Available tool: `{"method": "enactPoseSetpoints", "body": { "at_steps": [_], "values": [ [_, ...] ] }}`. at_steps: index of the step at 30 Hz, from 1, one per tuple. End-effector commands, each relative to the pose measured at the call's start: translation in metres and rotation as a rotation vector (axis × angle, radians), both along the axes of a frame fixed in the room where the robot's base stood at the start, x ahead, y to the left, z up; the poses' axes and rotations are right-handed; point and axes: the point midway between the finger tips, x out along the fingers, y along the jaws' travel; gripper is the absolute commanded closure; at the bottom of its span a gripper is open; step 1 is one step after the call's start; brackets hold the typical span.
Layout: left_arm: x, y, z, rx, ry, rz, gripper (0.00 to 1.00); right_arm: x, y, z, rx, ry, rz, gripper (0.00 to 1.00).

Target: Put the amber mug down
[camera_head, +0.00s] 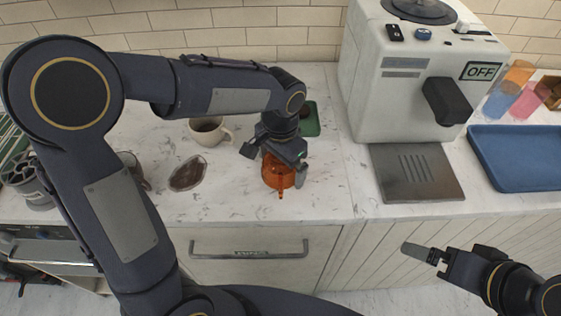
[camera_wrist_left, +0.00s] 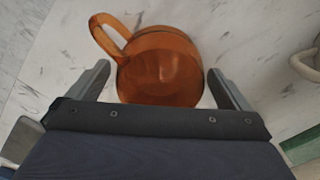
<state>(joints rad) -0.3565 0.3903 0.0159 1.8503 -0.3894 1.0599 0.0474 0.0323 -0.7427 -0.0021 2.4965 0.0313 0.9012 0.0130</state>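The amber mug (camera_head: 278,174) is on the white marble counter near its front edge, its handle toward the front. In the left wrist view the amber mug (camera_wrist_left: 160,68) lies between the fingers, with its handle at the upper left. My left gripper (camera_head: 273,164) is over the mug, one finger on each side. In the wrist view my left gripper (camera_wrist_left: 160,84) shows small gaps between both fingers and the mug, so it is open around it. My right gripper (camera_head: 425,253) is low at the right, in front of the cabinet; its finger opening is not clear.
A green mat (camera_head: 311,120) is behind the gripper. The coffee machine (camera_head: 408,80), its metal tray (camera_head: 410,178) and a blue tray (camera_head: 520,180) are right.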

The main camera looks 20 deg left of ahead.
Motion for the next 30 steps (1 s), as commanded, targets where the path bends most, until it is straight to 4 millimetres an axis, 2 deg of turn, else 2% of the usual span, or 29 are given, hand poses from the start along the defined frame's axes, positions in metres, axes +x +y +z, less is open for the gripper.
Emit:
{"method": "enactPoseSetpoints", "body": {
  "at_steps": [6, 11, 24, 30],
  "values": [
    [0.000, 0.000, 0.001, 0.000, 0.000, 0.000, 0.00, 0.000, 0.000, 0.001, 0.000, 0.000, 0.000, 0.00],
    [0.001, 0.000, 0.013, -0.001, -0.003, 0.000, 0.00, 0.000, 0.000, 0.003, 0.000, 0.000, 0.000, 0.00],
    [0.000, -0.001, 0.101, -0.001, -0.004, 0.000, 0.00, 0.000, 0.000, 0.009, 0.000, 0.000, 0.000, 0.00],
    [-0.001, -0.001, 0.121, -0.001, -0.001, -0.001, 0.00, 0.000, 0.000, 0.010, 0.000, 0.000, 0.000, 0.00]
  ]
}}
